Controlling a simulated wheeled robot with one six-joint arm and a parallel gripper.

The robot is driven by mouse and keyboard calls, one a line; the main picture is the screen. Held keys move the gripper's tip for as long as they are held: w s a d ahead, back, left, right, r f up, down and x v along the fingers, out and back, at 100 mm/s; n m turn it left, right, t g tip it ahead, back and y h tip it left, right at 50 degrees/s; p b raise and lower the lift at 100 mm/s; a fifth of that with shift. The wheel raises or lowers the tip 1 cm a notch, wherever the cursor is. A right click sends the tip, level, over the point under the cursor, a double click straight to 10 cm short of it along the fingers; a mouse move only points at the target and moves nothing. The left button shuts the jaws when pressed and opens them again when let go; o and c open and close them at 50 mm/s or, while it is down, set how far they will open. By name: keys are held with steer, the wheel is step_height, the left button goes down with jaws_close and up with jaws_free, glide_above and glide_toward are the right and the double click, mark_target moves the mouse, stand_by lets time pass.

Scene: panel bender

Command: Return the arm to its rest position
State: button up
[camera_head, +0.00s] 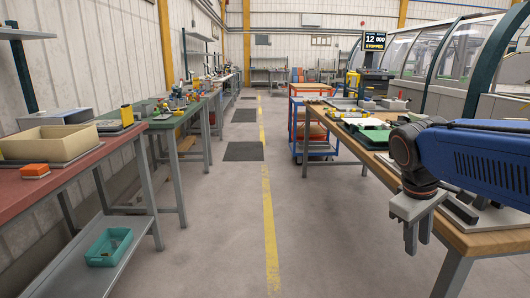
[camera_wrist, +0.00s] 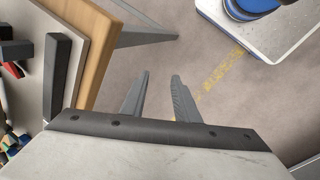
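My blue arm reaches in from the right edge of the head view, over the front of the wooden workbench (camera_head: 475,238). My gripper (camera_head: 418,243) points down off the bench's left edge, over the aisle side. In the wrist view my gripper (camera_wrist: 160,76) shows two grey fingers with a gap between them. Nothing is between them, and only floor shows beyond. The bench's wooden edge (camera_wrist: 97,50) lies to their left in that view. The arm hides part of the bench top.
On the bench, a grey plate (camera_wrist: 62,15) carries a dark bar (camera_wrist: 58,70). A blue-and-red trolley (camera_head: 312,150) stands beyond the bench. A red-topped table (camera_head: 70,172) and a green-topped table (camera_head: 165,118) line the left. The aisle floor (camera_head: 222,215) between is clear.

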steer(key=s+a+f+m+t+y, duration=0.3)
steer(key=s+a+f+m, duration=0.2)
steer(key=s+f, duration=0.3)
steer(key=shift+s+a+f+t, duration=0.35)
steer(key=shift+s+a, duration=0.2)
steer(key=shift+s, duration=0.8)
